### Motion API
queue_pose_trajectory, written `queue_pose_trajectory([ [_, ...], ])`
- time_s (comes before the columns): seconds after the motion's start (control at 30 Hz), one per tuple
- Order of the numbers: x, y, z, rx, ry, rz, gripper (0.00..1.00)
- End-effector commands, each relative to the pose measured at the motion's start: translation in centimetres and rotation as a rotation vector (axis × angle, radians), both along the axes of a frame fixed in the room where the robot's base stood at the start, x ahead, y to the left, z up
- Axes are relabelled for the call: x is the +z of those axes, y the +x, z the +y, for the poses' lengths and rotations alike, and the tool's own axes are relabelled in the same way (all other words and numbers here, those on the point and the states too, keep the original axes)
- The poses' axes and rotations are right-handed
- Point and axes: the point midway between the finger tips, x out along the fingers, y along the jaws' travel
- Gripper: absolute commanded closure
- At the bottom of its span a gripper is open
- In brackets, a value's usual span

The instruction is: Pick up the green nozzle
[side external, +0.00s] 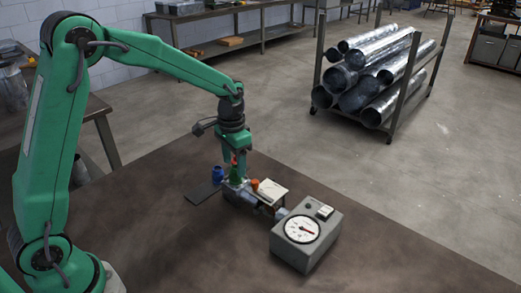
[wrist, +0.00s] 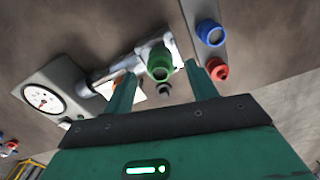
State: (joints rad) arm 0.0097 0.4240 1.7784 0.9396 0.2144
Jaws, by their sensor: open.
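The green nozzle (wrist: 160,62) shows in the wrist view as a ring with a dark opening, sitting on a pale metal fitting. My gripper (wrist: 161,70) is open, with one finger to each side of the nozzle in the picture. I cannot tell whether either finger touches it. In the side view the green nozzle (side external: 236,173) stands low on the metal fitting, right under my gripper (side external: 236,160), which points down over it and partly hides it.
A blue nozzle (wrist: 209,31) and a red one (wrist: 217,69) stand close by, to the right in the wrist view. A grey gauge box (side external: 306,238) joins the fitting by a pipe. The brown tabletop (side external: 160,240) is clear toward the front. A rack of metal ducts (side external: 365,75) stands beyond.

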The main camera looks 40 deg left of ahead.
Motion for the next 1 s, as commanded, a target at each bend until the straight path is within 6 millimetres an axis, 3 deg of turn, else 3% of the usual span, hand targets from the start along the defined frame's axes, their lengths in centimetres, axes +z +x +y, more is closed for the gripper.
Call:
queue_pose_trajectory([
  [0.23, -2.4, 0.0, 0.0, 0.000, 0.000, 0.001, 0.43],
  [0.77, -2.6, 0.0, 0.0, 0.000, 0.000, -0.001, 0.43],
  [1.0, -2.6, 0.0, 0.0, 0.000, 0.000, -0.001, 0.86],
])
